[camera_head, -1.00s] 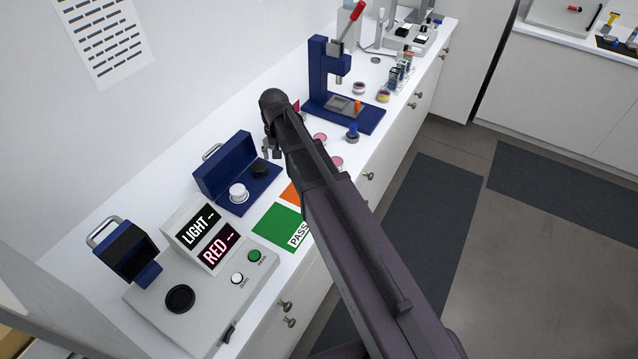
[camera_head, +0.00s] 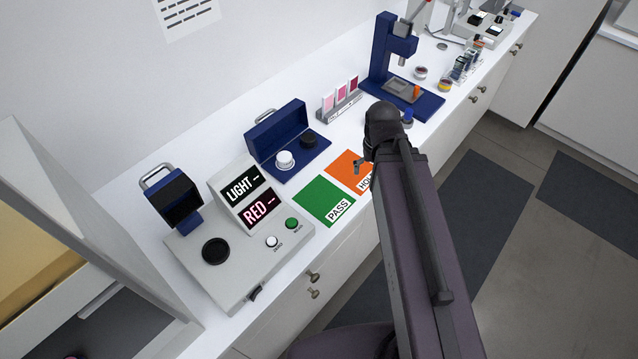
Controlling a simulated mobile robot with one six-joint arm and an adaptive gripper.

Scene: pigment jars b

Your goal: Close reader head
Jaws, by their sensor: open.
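The reader is a light grey box (camera_head: 237,262) on the near left of the counter. Its blue head (camera_head: 178,198) with a metal handle (camera_head: 156,176) is tilted up at the back left, apart from the round black port (camera_head: 215,251) on the box top. A slanted display (camera_head: 248,197) reads LIGHT and RED with dashes. My gripper (camera_head: 362,166) is small in view beside the orange mat, right of the reader and well away from its head. It is open and holds nothing that I can see; my arm hides part of it.
A green PASS mat (camera_head: 318,198) and an orange mat (camera_head: 345,165) lie right of the reader. A blue open case (camera_head: 290,140) with a white and a black round piece stands behind them. A blue press (camera_head: 385,65) stands farther back.

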